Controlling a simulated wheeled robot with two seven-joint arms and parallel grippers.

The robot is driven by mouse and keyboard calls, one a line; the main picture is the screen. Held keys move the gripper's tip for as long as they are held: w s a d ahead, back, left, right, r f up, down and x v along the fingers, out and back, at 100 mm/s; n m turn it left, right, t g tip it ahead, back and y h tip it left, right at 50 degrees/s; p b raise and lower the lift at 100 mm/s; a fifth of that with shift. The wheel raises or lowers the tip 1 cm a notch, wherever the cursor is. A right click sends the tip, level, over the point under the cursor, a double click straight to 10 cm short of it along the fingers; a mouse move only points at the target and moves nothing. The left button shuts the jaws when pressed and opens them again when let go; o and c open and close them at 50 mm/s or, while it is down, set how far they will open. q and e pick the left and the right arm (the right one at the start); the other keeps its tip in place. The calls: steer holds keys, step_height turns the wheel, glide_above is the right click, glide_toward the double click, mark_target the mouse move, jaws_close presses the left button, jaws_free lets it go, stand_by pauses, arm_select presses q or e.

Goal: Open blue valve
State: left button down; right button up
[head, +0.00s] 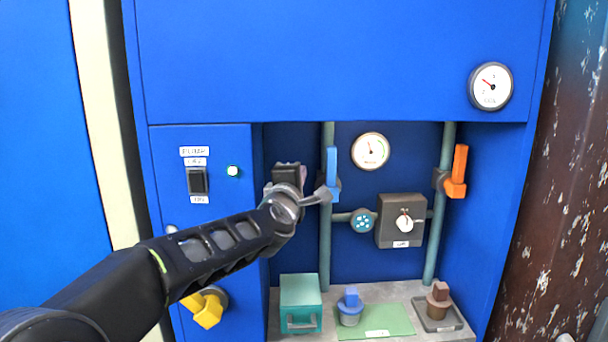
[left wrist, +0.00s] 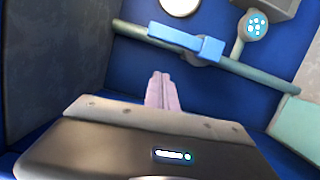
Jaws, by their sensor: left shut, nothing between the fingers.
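The blue valve handle (head: 331,167) is on the left vertical pipe in the recess. It stands upright, along the pipe. In the left wrist view the blue handle (left wrist: 187,41) lies along the pipe, beyond the fingertips. My left gripper (head: 292,168) is just left of the handle, with its fingers partly hidden by its own body. In the left wrist view its pinkish fingers (left wrist: 162,90) are together and empty, with a gap visible between them and the handle. The right gripper is not in view.
An orange valve handle (head: 456,170) is on the right pipe. A round gauge (head: 370,151) and a grey box with a white knob (head: 405,221) are between the pipes. Below are a teal box (head: 301,300), a blue-topped piece (head: 350,305) and a brown piece (head: 438,300). A yellow handle (head: 208,311) is lower left.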

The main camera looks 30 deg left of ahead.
arm_select(q)
steer(key=v, duration=0.5)
steer(key=shift+s+a, duration=0.1)
steer(key=shift+s, duration=0.05)
stand_by(0.3)
